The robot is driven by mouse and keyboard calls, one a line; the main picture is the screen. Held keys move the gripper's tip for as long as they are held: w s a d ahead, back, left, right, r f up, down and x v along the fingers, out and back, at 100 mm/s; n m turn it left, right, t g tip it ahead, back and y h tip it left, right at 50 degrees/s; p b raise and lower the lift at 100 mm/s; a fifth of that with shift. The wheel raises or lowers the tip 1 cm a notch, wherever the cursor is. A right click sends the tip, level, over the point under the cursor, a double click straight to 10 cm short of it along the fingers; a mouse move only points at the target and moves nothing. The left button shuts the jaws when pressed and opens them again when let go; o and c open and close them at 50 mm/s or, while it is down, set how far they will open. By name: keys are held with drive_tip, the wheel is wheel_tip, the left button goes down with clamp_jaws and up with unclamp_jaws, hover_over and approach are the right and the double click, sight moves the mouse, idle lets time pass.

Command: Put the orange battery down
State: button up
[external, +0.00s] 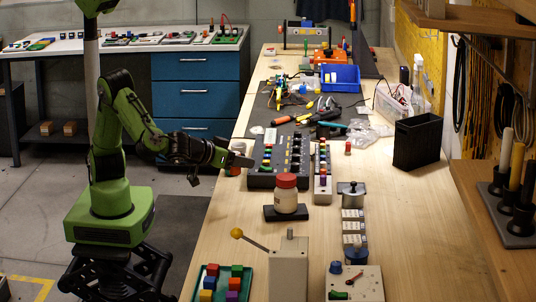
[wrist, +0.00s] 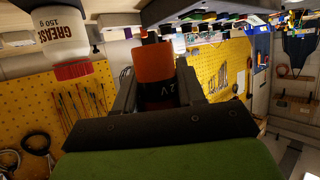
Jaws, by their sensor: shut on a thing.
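My gripper (external: 240,160) is at the left edge of the wooden bench, left of the dark rack. In the wrist view my gripper (wrist: 156,76) is shut on the orange battery (wrist: 153,62), with one jaw on each side. The battery has an orange end and a dark body with pale lettering. In the external view, a small orange patch (external: 235,171) shows just below my gripper; I cannot tell whether it is the battery. The wrist picture is upside down, with the bench at its top. Whether the battery touches anything is unclear.
The dark rack (external: 263,180) holds several coloured pieces, with a narrow grey strip (external: 322,193) beside it. A red-lidded grease jar (external: 286,200) stands nearby and shows in the wrist view (wrist: 52,32). A black bin (external: 418,142) stands right.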

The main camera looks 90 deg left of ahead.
drive_tip(key=w+a+r+m+t+h+p, duration=0.1)
drive_tip(key=w+a+m+t+h+p, duration=0.1)
drive_tip(key=w+a+m+h+p, duration=0.3)
drive_tip(key=shift+a+m+t+h+p, duration=0.4)
drive_tip(key=shift+a+m+h+p, duration=0.9)
drive_tip(key=shift+a+h+p, duration=0.35)
drive_tip(key=shift+w+d+r, duration=0.1)
drive_tip(key=shift+w+d, duration=0.05)
wheel_tip(320, 180, up, 6)
drive_tip(key=r, duration=0.1)
drive_tip(key=w+d+f+h+b, duration=0.1)
drive_tip(key=w+d, duration=0.1)
drive_tip(key=d, duration=0.5)
drive_tip(key=w+d+f+b, duration=0.1)
drive_tip(key=w+d+b, duration=0.1)
drive_tip(key=d, duration=0.5)
drive_tip(key=s+d+r+b, duration=0.1)
drive_tip(key=s+d, duration=0.1)
drive_tip(key=d, duration=0.5)
drive_tip(key=s+d+b, duration=0.1)
drive_tip(key=s+d, duration=0.2)
drive_tip(key=d, duration=0.5)
drive_tip(key=shift+y, duration=0.45)
wheel_tip(320, 180, down, 15)
drive_tip(key=shift+r+b, duration=0.1)
drive_tip(key=shift+b, duration=0.75)
